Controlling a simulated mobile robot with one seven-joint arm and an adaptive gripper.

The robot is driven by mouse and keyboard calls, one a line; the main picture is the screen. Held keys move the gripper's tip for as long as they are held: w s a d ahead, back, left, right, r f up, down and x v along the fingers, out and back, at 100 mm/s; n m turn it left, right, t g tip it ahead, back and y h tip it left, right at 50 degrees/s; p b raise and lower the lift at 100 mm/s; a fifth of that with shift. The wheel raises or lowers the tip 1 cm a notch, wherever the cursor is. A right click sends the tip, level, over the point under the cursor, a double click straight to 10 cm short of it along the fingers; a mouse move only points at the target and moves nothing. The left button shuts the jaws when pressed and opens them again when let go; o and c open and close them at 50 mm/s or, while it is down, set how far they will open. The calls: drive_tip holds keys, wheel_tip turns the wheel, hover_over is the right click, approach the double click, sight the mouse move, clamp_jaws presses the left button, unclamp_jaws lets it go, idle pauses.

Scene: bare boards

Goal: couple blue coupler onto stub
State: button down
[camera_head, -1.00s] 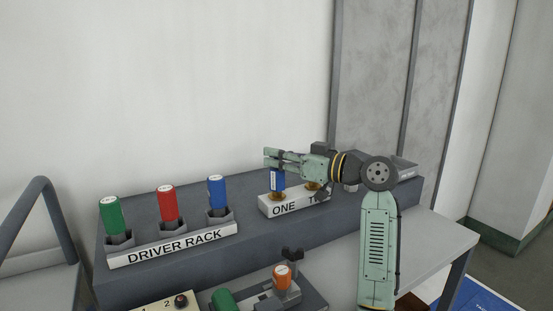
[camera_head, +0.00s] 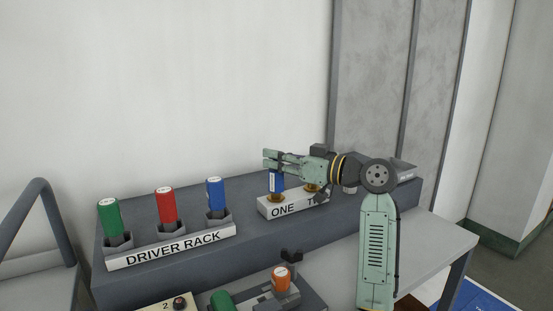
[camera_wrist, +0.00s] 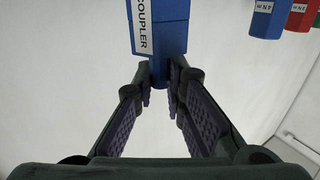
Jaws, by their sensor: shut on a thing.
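The blue coupler (camera_head: 277,182) stands upright at the left position of the block marked ONE (camera_head: 283,210), over a brass stub (camera_head: 276,197). In the wrist view the blue coupler (camera_wrist: 160,30) shows its white COUPLER label. My gripper (camera_head: 272,160) is shut on the coupler's upper end; in the wrist view its fingers (camera_wrist: 163,95) close on the narrow end. A second brass stub (camera_head: 313,187) is partly hidden behind my gripper. I cannot tell how fully the coupler sits on the stub.
A driver rack (camera_head: 172,246) holds green (camera_head: 109,216), red (camera_head: 165,204) and blue (camera_head: 215,194) drivers to the left. A fixture with an orange-topped part (camera_head: 281,279) and a green part (camera_head: 222,300) lies in front. The wall is close behind.

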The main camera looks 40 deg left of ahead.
drive_tip(key=shift+s+f, duration=0.1)
drive_tip(key=shift+f, duration=0.25)
drive_tip(key=shift+s+f+b, duration=0.15)
drive_tip(key=shift+f+b, duration=0.4)
drive_tip(key=shift+f, duration=0.15)
drive_tip(key=c, duration=1.6)
unclamp_jaws()
drive_tip(key=shift+s+a, duration=0.1)
drive_tip(key=shift+o, duration=0.2)
drive_tip(key=w+d+r, duration=0.1)
drive_tip(key=d, duration=0.7)
drive_tip(key=shift+d+r, duration=0.3)
drive_tip(key=shift+r, duration=0.1)
